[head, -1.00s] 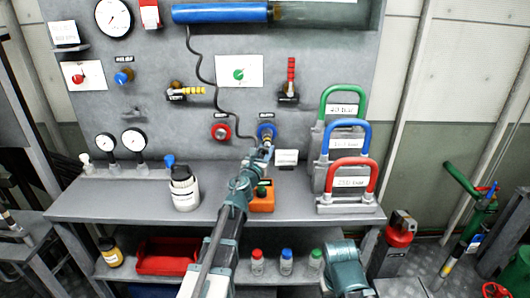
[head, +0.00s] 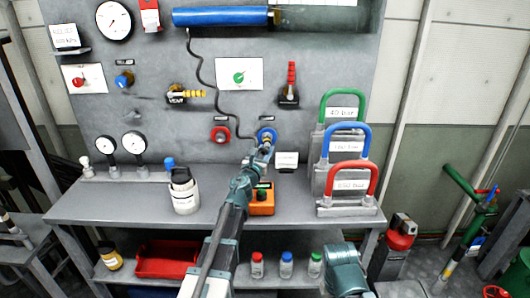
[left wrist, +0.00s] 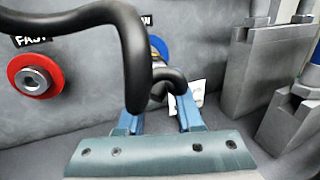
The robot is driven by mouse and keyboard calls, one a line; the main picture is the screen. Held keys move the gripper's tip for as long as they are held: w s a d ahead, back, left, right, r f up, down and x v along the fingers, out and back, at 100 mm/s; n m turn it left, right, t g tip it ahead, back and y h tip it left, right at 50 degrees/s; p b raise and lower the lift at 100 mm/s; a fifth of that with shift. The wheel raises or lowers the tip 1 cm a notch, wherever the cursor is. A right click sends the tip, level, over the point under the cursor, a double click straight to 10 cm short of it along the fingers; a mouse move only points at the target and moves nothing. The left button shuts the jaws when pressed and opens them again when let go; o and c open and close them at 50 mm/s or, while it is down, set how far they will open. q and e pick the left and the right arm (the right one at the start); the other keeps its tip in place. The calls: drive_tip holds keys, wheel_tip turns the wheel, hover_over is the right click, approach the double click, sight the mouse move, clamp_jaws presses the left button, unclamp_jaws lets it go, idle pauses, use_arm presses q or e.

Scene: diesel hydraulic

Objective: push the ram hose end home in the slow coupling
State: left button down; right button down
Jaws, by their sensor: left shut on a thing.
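The slow coupling has a blue ring (head: 267,135) and sits low on the grey panel. In the left wrist view its blue ring (left wrist: 158,44) shows behind the hose, under a partly covered label. My left gripper (head: 262,153) is just in front of it, pointing at the panel. In the left wrist view the gripper (left wrist: 160,112) is shut on the ram hose end, and the black hose (left wrist: 130,45) loops up in front of the camera. The hose (head: 205,80) runs up to the blue ram (head: 220,15). Whether the end is fully seated is hidden. My right gripper is not in view.
The red fast coupling (head: 220,134) is left of the slow one. An orange box (head: 262,203) stands on the bench below my left gripper. Weights with green, blue and red handles (head: 350,175) stand to the right. A white bottle (head: 184,192) stands to the left.

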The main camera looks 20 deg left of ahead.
use_arm(q)
drive_tip(key=shift+c, duration=2.4)
unclamp_jaws()
drive_tip(key=s, duration=1.4)
drive_tip(key=shift+a+f, duration=0.2)
drive_tip(key=shift+a, duration=0.05)
drive_tip(key=shift+w, duration=0.1)
